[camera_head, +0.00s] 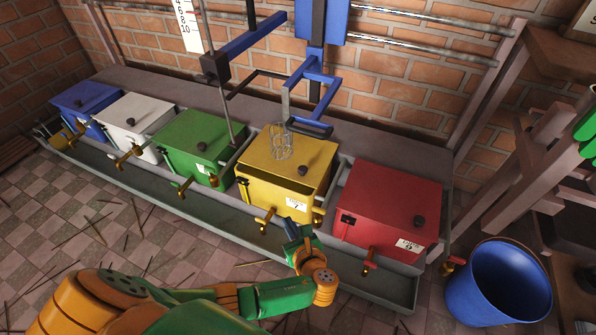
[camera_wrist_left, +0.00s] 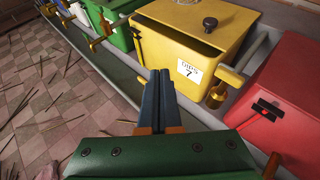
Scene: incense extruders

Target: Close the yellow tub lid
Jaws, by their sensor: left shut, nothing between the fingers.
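The yellow tub (camera_head: 279,195) stands in the row on the long bench, with a label on its front. Its yellow lid (camera_head: 262,160) has a dark round knob and also shows in the left wrist view (camera_wrist_left: 232,18). A dark gap shows under the lid's front edge, so the lid looks slightly raised there. My left gripper (camera_head: 294,232) is shut and empty, low in front of the yellow tub near its brass tap (camera_head: 265,222). In the left wrist view its fingers (camera_wrist_left: 158,85) point toward the tub's front, apparently apart from it. My right gripper is not in view.
A red tub (camera_head: 385,215) stands to the right, a green tub (camera_head: 195,140) to the left. A wire whisk (camera_head: 282,143) hangs from a blue frame over the yellow lid. A trough (camera_head: 330,262) runs along the front. A blue bucket (camera_head: 500,285) stands at lower right.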

